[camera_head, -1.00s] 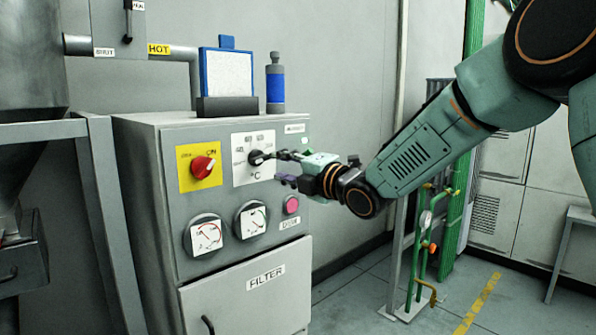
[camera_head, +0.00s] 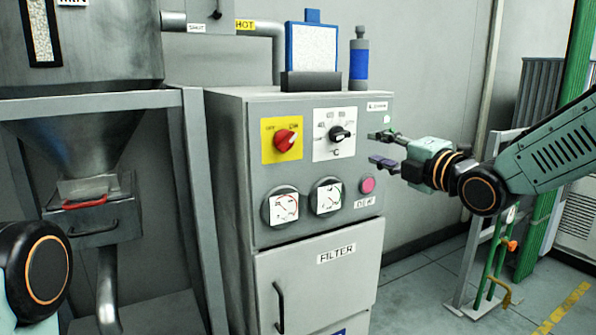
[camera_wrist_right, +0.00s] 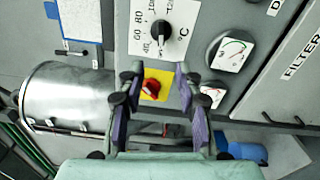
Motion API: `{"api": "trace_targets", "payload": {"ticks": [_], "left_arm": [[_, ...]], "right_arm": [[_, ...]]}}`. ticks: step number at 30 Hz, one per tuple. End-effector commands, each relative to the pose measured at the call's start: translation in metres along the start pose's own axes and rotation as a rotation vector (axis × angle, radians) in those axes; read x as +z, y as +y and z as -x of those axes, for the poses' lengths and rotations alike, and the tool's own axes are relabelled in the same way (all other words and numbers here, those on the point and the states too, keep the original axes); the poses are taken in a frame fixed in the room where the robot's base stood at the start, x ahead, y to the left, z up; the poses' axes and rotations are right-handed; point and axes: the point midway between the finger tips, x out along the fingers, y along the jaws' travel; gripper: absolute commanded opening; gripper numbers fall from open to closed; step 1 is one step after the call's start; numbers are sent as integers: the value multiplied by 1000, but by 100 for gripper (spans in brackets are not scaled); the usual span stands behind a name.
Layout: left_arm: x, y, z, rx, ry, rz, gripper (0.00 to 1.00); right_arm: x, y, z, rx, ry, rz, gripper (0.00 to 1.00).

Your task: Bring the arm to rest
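My right gripper (camera_head: 382,149) is to the right of the grey cabinet's (camera_head: 228,180) control panel in the head view. Its two fingers are spread with nothing between them. The black temperature knob (camera_head: 339,133) on its white plate is left of the fingertips, with a gap between. In the right wrist view the open fingers (camera_wrist_right: 157,78) stand either side of the red knob (camera_wrist_right: 151,87) on its yellow plate, seen beyond them. The black knob (camera_wrist_right: 159,28) is above them there. My left gripper is out of view.
Two dials (camera_head: 284,206) and a pink button (camera_head: 367,185) sit below the knobs. A blue-framed panel (camera_head: 312,48) and blue bottle (camera_head: 359,62) stand on the cabinet. A metal hopper on a frame (camera_head: 194,180) stands left. Green pipes (camera_head: 493,250) stand right.

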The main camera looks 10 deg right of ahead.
Motion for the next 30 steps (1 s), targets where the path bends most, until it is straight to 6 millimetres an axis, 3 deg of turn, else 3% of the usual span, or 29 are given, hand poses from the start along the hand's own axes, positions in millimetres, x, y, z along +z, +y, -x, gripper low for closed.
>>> {"api": "trace_targets", "payload": {"ticks": [5, 8, 10, 14, 20, 26, 30], "left_arm": [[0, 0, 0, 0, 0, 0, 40], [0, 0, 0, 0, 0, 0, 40], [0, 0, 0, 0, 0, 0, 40], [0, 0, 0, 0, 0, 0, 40], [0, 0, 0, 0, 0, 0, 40], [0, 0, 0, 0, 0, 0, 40], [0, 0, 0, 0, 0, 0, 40]], "right_arm": [[2, -7, 2, -16, -29, -300, 35], [-2, -23, 7, -47, -68, -570, 35], [-10, -47, 12, -93, -104, -759, 35], [-36, -119, 27, -221, -220, -1116, 35], [-81, -234, 75, -418, -479, -1512, 35], [-129, -332, 149, -589, -794, -1738, 35], [-162, -387, 214, -704, -1026, -1803, 35]]}}
